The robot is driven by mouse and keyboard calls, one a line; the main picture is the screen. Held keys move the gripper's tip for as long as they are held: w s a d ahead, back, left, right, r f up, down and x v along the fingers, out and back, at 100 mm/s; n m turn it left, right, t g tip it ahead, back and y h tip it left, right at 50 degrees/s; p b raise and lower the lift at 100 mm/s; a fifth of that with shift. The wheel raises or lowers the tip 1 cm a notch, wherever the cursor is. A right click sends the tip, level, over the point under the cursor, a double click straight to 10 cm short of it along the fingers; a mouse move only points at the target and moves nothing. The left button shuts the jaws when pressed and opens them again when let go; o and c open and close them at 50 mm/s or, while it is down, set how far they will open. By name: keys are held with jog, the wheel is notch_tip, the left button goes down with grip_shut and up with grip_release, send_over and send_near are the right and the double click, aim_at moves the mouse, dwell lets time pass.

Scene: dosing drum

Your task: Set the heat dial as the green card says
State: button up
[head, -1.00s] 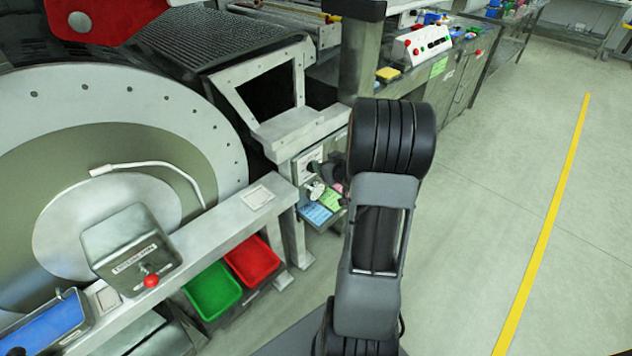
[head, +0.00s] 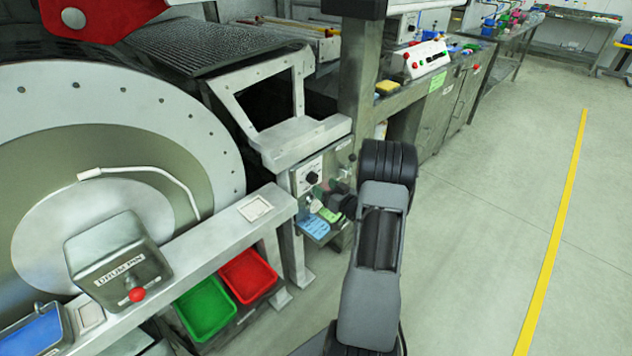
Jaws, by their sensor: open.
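The heat dial appears to be the black knob (head: 313,178) on a white plate on the grey control panel below the frame's end. A green card (head: 328,214) and a blue card (head: 314,225) lie on a small ledge under the panel; their writing is too small to read. My gripper (head: 313,202) is in front of the panel, just below the knob and above the cards. It is small and partly hidden by my arm's wrist. It is open, and I see nothing held. The knob's pointer setting cannot be read.
A large drum (head: 95,190) fills the left, with a rail and a grey box with a red button (head: 137,294) before it. Green (head: 206,308) and red (head: 248,276) bins sit below the rail. Benches run along the back. The floor (head: 490,220) at right is clear.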

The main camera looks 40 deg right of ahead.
aim_at(315, 180)
jog(key=shift+w+a, duration=0.15)
jog(key=shift+w, duration=1.1)
jog(key=shift+w+a, duration=0.1)
jog(key=shift+w, duration=1.15)
jog(key=shift+c, duration=0.4)
jog(key=c, duration=0.9)
jog(key=shift+o, duration=0.2)
jog(key=shift+f, duration=0.1)
